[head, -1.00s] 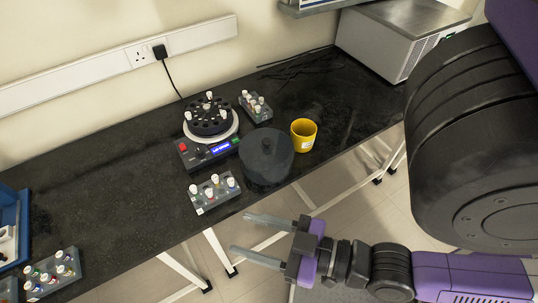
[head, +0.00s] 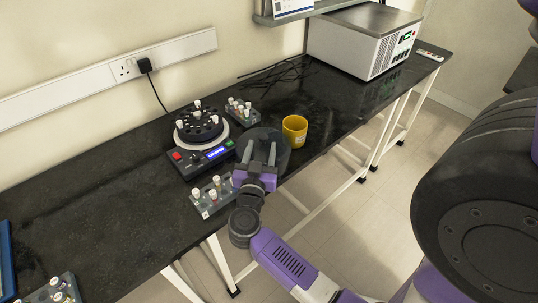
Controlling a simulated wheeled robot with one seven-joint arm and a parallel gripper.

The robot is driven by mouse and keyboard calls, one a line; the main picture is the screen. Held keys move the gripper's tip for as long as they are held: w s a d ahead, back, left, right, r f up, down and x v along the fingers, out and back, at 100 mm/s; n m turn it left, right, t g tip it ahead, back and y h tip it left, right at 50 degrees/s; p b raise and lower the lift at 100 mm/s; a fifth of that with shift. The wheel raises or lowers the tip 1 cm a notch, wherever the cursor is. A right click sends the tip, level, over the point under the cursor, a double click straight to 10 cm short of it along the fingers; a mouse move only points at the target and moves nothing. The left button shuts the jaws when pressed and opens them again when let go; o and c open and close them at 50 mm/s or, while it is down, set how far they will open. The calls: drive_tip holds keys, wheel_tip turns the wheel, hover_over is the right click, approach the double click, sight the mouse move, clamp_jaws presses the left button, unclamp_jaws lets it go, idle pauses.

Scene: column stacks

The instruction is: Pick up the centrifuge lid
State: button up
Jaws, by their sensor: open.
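The centrifuge lid (head: 268,137) is a dark grey round cover resting on the black bench near its front edge, to the right of the centrifuge (head: 186,157). The centrifuge stands uncovered, with several white-capped tubes in its dark rotor. My gripper (head: 260,152) is open, and its two fingers point toward the back of the bench over the lid in the picture. The gripper hides part of the lid. I cannot tell whether the fingers touch it or are still above it.
A yellow cup (head: 295,131) stands close to the right of the lid. A tube rack (head: 207,203) stands in front of the centrifuge, beside my gripper, and another rack (head: 243,114) stands behind the lid. A grey box-shaped machine (head: 350,45) stands at the back right.

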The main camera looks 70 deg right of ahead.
sight(265, 130)
drive_tip(key=d, duration=0.2)
drive_tip(key=shift+w+d, duration=0.1)
drive_tip(key=shift+d, duration=0.2)
drive_tip(key=shift+w+d+r, duration=0.1)
drive_tip(key=shift+w+d, duration=0.1)
drive_tip(key=shift+d, duration=0.7)
drive_tip(key=shift+w+d+f, duration=0.1)
drive_tip(key=shift+w+d, duration=0.15)
drive_tip(key=shift+d, duration=0.65)
drive_tip(key=shift+w+d+r, duration=0.1)
drive_tip(key=shift+w+d, duration=0.1)
drive_tip(key=shift+d, duration=0.7)
drive_tip(key=shift+c, duration=0.4)
clamp_jaws()
